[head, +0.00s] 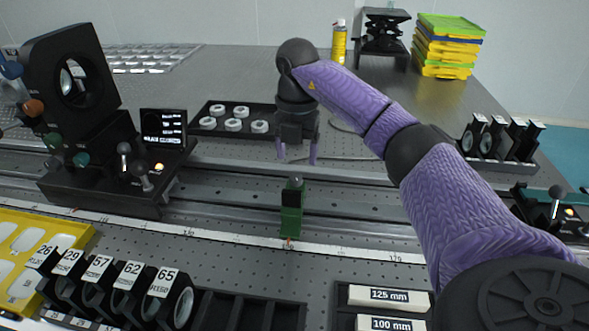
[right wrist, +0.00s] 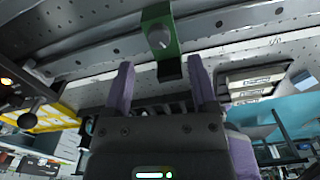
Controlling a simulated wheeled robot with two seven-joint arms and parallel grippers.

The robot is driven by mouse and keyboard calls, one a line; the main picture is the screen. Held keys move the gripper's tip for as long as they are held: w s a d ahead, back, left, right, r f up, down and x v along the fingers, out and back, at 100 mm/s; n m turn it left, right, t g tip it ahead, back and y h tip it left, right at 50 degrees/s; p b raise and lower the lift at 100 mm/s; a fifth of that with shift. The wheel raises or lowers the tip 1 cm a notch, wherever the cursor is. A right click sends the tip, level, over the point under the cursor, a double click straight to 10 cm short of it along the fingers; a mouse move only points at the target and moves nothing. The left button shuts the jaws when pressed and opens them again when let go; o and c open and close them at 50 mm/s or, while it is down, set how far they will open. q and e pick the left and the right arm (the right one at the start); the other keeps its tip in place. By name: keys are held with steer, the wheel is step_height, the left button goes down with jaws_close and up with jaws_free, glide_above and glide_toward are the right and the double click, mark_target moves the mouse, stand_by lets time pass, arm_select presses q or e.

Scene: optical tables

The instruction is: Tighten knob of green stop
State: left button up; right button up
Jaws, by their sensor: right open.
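The green stop (head: 291,222) stands on the rail in the middle of the head view. Its grey knob (head: 296,182) sits at its top. My right gripper (head: 296,160) hangs just behind and above the stop, fingers pointing down, open and empty. In the right wrist view the green stop (right wrist: 168,65) and its round knob (right wrist: 159,38) lie beyond the two purple fingertips of my right gripper (right wrist: 160,66), roughly in line with the gap between them. The fingers look apart from the knob. My left gripper is in neither view.
A black mount with a small display (head: 164,127) stands on the rail at left. A tray of white rings (head: 208,133) lies behind the rail. Numbered lens holders (head: 110,285) and labelled boxes (head: 385,297) are in front.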

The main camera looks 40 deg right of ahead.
mark_target(296, 177)
step_height(296, 177, down, 5)
steer(key=shift+a+f+b, duration=0.1)
steer(key=shift+f+b, duration=0.05)
steer(key=shift+b, duration=0.65)
steer(key=shift+f, duration=0.2)
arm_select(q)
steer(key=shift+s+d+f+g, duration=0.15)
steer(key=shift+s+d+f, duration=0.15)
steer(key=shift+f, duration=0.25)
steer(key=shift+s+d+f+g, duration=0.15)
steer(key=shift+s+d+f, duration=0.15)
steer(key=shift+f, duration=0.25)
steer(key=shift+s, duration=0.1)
arm_select(e)
steer(key=shift+c, duration=1.3)
steer(key=c, duration=0.7)
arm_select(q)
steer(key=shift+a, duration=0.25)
arm_select(e)
jaws_close()
